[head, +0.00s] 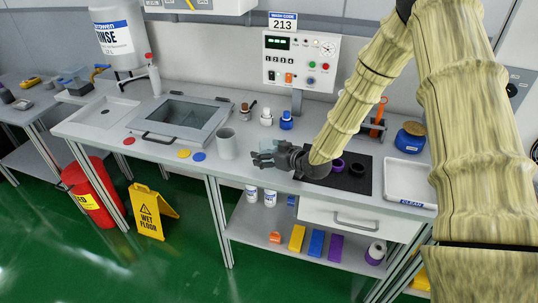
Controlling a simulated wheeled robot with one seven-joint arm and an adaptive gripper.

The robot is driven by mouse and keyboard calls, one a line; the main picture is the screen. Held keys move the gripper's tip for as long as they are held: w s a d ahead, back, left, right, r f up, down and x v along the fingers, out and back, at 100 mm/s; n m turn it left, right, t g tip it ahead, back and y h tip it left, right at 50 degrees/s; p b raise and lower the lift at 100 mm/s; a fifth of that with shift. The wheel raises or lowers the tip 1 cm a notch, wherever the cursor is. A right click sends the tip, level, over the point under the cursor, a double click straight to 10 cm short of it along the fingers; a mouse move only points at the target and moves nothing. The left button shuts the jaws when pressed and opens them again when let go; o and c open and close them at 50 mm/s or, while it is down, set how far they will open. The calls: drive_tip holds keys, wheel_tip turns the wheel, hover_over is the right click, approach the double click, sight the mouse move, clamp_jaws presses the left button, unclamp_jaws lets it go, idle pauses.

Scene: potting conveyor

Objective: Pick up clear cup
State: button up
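A plain grey cup (227,143), perhaps the clear cup, stands upright on the grey bench (185,168) near its front edge. I cannot tell whether it is see-through. My gripper (258,154) is just right of the cup, low over the bench, with its fingers pointing left towards it. A small gap shows between the cup and the fingertips. The two fingers appear spread apart, with nothing visible between them.
Yellow (184,153), blue (198,156) and red (129,141) discs lie along the front edge. Small bottles (266,117) stand behind. A dark mat (365,176) and white tray (407,184) are to the right.

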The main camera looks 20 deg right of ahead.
sight(263, 144)
drive_tip(key=c, duration=1)
drive_tip(key=shift+r, duration=0.15)
drive_tip(key=shift+r+b, duration=0.75)
drive_tip(key=shift+r, duration=0.9)
drive_tip(key=shift+s+d+r+b, duration=0.25)
drive_tip(key=shift+s+d+b, duration=0.5)
drive_tip(key=shift+s, duration=1.7)
drive_tip(key=shift+s+d+r+b, duration=0.25)
drive_tip(key=shift+s+d, duration=0.9)
drive_tip(key=shift+s, duration=1.3)
drive_tip(key=shift+s+d+r+b, duration=0.25)
drive_tip(key=shift+s+d+b, duration=0.5)
drive_tip(key=shift+s, duration=1.7)
drive_tip(key=shift+s+d, duration=0.1)
drive_tip(key=shift+d, duration=0.1)
